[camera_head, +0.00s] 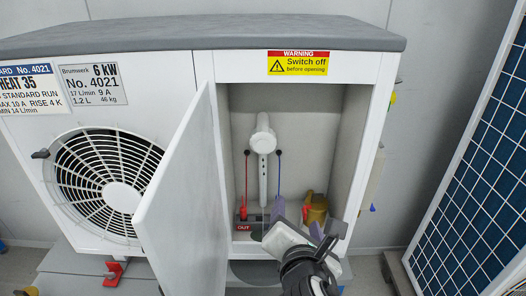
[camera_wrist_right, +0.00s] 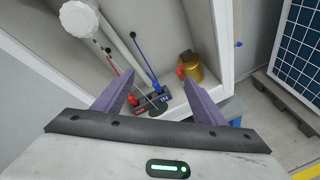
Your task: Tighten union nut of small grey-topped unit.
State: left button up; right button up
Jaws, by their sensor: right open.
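The grey-topped unit (camera_head: 190,32) stands ahead with its white door (camera_head: 185,185) swung open. Inside, a white round-ended part (camera_head: 263,140) sits on an upright white pipe (camera_head: 263,180); the round part also shows in the right wrist view (camera_wrist_right: 78,19). I cannot tell for certain which part is the union nut. My right gripper (camera_head: 299,218) is open in front of the compartment's lower part. In the right wrist view its purple fingers (camera_wrist_right: 160,80) are apart, with nothing held between them. My left gripper is not in view.
A brass-coloured part (camera_head: 316,210) with a red piece stands at the compartment's lower right. A red line (camera_head: 246,180) and a blue line (camera_head: 279,180) flank the pipe. A red OUT label (camera_head: 243,227) is at the bottom. A solar panel (camera_head: 480,170) leans at the right.

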aim_at(263, 146)
jog(key=w+a+r+n+t+y, duration=0.1)
jog(key=w+a+r+n+t, duration=0.3)
jog(key=a+r+n, duration=0.45)
jog(key=shift+n, duration=0.85)
jog(key=w, duration=0.3)
jog(key=w+d+r, duration=0.1)
jog(key=w, duration=0.5)
jog(key=shift+w+d+r, duration=0.25)
jog(key=shift+w+r, duration=0.05)
jog(key=shift+r, duration=0.1)
jog(key=shift+c, duration=0.2)
jog(key=c, duration=1)
